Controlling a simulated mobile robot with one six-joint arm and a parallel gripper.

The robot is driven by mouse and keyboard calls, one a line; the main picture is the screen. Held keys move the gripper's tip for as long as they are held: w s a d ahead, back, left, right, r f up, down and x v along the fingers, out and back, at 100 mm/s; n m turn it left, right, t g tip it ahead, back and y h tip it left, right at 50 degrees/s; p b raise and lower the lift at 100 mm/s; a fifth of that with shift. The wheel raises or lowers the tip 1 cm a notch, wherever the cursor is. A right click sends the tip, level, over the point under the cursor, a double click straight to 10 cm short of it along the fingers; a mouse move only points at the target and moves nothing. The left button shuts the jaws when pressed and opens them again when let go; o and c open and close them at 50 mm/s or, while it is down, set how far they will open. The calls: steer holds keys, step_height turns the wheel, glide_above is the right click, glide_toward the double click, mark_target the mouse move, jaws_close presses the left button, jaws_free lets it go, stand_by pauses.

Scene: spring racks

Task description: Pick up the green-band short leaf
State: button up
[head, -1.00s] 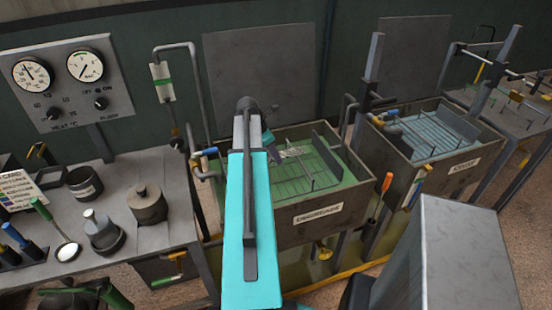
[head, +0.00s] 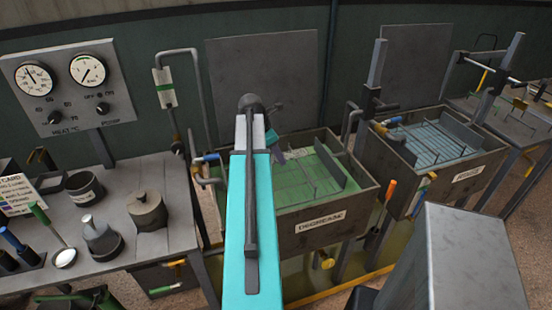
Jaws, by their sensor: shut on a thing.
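My arm reaches away from the camera over the left tank (head: 330,232), labelled DEGREASE. My gripper (head: 278,155) is small and partly hidden behind my own wrist, above the near-left part of that tank's green liquid. It is shut on a small pale grey piece (head: 298,153), which I take to be the green-band short leaf. It shows just right of the fingers, and its band is too small to make out.
Wire racks lie in the green tank and in the right tank (head: 470,174) with bluish liquid. A bench (head: 165,235) on the left holds pots, weights and handled tools. Pipes (head: 205,95) and a gauge panel (head: 65,90) stand behind. Posts rise by the right tank.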

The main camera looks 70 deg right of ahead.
steer(key=s+a+r+b, duration=0.1)
steer(key=s+a+b, duration=0.2)
steer(key=s+a, duration=0.7)
steer(key=shift+s+r, duration=0.25)
steer(key=shift+s, duration=0.25)
steer(key=shift+s+a, duration=0.1)
steer(key=shift+s, duration=0.05)
stand_by(1.0)
